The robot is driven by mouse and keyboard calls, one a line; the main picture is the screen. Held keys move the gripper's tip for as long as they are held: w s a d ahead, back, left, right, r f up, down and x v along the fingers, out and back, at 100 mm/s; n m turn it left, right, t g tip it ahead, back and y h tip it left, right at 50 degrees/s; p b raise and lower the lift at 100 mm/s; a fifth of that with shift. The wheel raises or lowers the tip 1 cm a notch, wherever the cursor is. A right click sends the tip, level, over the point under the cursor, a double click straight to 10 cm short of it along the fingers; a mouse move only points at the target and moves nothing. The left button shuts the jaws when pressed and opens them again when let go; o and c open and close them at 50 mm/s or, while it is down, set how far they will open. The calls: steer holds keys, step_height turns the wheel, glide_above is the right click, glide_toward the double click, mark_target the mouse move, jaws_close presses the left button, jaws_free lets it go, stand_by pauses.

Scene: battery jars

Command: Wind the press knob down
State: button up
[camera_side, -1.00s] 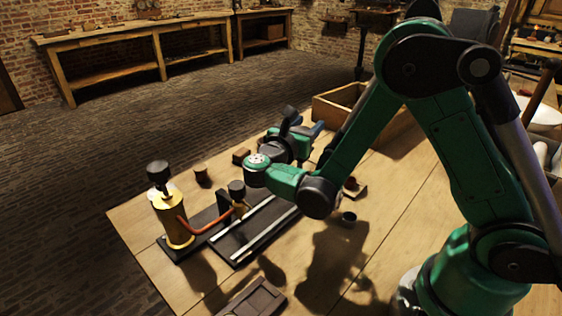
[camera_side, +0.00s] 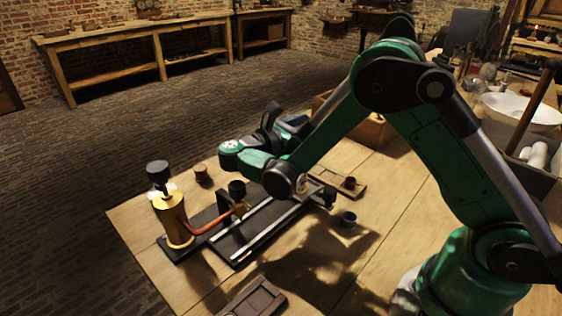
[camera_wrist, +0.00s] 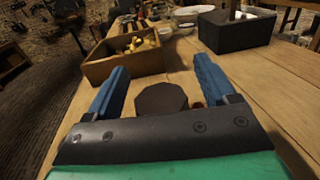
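My gripper (camera_wrist: 160,66) is open in the wrist view, with its two blue fingers wide apart. A dark brown, many-sided, knob-like thing (camera_wrist: 162,98) shows between them, with a gap on each side. I cannot tell whether it is the press knob. In the side view my gripper (camera_side: 297,119) is above the far side of the table, beyond the rig, partly hidden by my wrist.
The rig's dark base (camera_side: 234,242) carries pale rails. A wooden crate (camera_wrist: 127,64) and a dark box (camera_wrist: 236,32) stand farther off. A brown block (camera_side: 202,174) sits behind the cylinder.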

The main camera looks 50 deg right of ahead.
step_height(320, 180, up, 20)
stand_by(0.6)
steer(key=s+f+m+t+y, duration=0.45)
steer(key=f+y, duration=0.35)
steer(key=f, duration=0.3)
steer(key=s+a+f+m+t+y, duration=0.2)
steer(key=a+f+m+t+y, duration=0.4)
steer(key=a+f+m+y, duration=0.3)
steer(key=shift+s+a+f+m+y, duration=0.2)
steer(key=shift+a+m+y, duration=0.1)
steer(key=shift+m, duration=0.85)
steer(key=shift+r, duration=0.1)
